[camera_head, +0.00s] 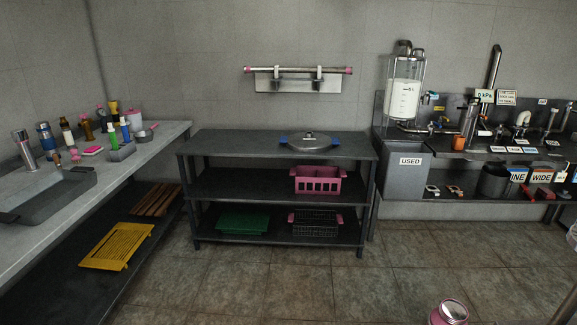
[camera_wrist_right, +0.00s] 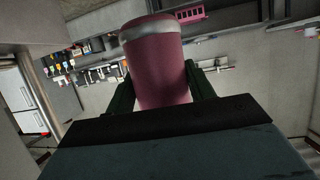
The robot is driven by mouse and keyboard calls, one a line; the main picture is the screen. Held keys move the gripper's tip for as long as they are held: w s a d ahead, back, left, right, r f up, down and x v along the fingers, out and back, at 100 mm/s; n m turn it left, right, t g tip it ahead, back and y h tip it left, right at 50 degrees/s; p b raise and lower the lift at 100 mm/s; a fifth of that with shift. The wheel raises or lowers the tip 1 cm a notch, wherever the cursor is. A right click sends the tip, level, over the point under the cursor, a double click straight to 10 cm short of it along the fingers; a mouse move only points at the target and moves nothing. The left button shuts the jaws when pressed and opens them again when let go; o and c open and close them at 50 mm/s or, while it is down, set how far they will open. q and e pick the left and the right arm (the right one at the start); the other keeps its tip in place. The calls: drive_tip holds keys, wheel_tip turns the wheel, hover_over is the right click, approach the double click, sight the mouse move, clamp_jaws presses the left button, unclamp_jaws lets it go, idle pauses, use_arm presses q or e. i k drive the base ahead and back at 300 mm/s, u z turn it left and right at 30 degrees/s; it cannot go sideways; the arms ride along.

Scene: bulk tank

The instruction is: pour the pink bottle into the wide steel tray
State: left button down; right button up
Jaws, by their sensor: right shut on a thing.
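The pink bottle (camera_wrist_right: 160,75) stands out between the two dark green fingers of my right gripper (camera_wrist_right: 162,88) in the right wrist view. The gripper is shut on its sides. A pale band circles the bottle near its far end. In the head view the bottle's top (camera_head: 452,311) shows at the bottom edge, right of centre, above the floor; the rest is cut off. My left gripper is not in view.
Several small bottles and a pink jug stand on the left counter (camera_head: 150,147) behind the tray. A dark shelf unit (camera_head: 220,146) stands at the back wall with a blue-handled steel lid (camera_head: 310,142) on top. The tiled floor (camera_head: 260,290) between is clear.

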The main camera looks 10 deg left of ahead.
sight(34, 204)
drive_tip(key=u, duration=0.1)
drive_tip(key=i, duration=1.05)
drive_tip(key=u, duration=0.7)
drive_tip(key=i, duration=0.75)
drive_tip(key=u, duration=1.3)
drive_tip(key=i, duration=0.6)
drive_tip(key=u, duration=0.55)
